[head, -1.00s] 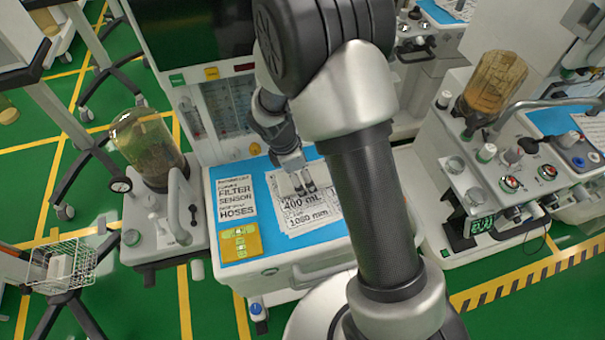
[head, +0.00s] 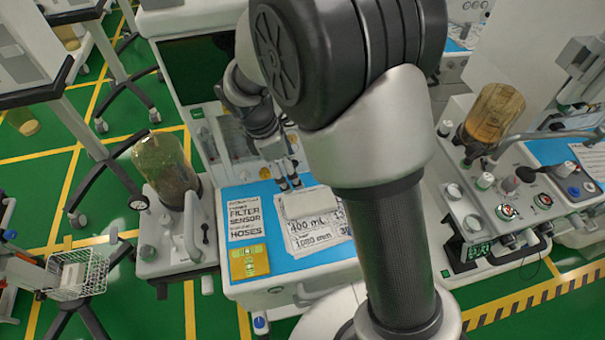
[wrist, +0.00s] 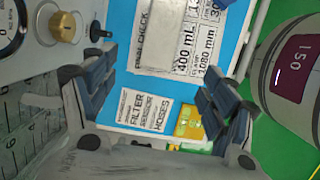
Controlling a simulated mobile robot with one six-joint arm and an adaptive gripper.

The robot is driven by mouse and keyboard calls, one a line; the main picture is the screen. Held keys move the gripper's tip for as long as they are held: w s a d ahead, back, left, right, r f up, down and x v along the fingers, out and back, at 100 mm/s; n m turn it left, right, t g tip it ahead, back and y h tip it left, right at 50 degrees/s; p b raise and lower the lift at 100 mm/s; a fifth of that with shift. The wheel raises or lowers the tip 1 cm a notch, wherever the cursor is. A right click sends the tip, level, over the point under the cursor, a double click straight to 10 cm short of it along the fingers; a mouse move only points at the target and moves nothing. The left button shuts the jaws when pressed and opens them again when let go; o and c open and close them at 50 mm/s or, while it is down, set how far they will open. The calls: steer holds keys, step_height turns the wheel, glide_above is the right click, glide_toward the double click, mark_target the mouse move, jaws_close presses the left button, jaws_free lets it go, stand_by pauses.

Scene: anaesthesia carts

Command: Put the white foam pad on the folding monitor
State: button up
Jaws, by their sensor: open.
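A white block that looks like the foam pad (head: 310,203) lies on the printed sheets on the blue cart top. My gripper (head: 289,184) is open, just behind the pad and apparently a little above the cart top. In the wrist view its two fingers (wrist: 155,98) are spread wide with nothing between them, over the blue surface and labels. I cannot tell for sure which thing is the folding monitor; a dark screen (head: 192,68) stands upright at the back of the blue-topped cart.
A glass canister (head: 165,165) stands on the left, an amber one (head: 492,113) on the right-hand cart, which also has a small green-digit display (head: 478,252). A wire basket (head: 78,276) holds a white item.

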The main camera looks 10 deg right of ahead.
steer(key=s+d+r+m+t+y, duration=0.1)
steer(key=s+d+r+m+t, duration=0.1)
steer(key=s+r+m, duration=0.6)
steer(key=s+d+r+m+t+y, duration=0.2)
steer(key=s+d+r+m, duration=0.2)
steer(key=s+r+m, duration=0.5)
steer(key=s, duration=0.4)
steer(key=shift+s+d+r+t, duration=0.2)
steer(key=shift+d+t, duration=0.05)
steer(key=shift+t, duration=0.05)
steer(key=shift+o, duration=0.4)
steer(key=shift+s+m, duration=0.15)
steer(key=shift+m, duration=0.25)
steer(key=n+g+h+b, duration=0.25)
steer(key=n+g, duration=0.25)
steer(key=n, duration=1.3)
glide_above(310, 202)
steer(key=a, duration=0.2)
steer(key=shift+h, duration=0.25)
step_height(310, 202, down, 28)
steer(key=shift+a+f+p, duration=0.1)
steer(key=shift+f+p, duration=0.1)
steer(key=shift+p, duration=0.1)
steer(key=shift+b+x, duration=1.3)
steer(key=shift+x, duration=1.7)
steer(key=shift+w+r, duration=0.1)
steer(key=shift+w, duration=0.1)
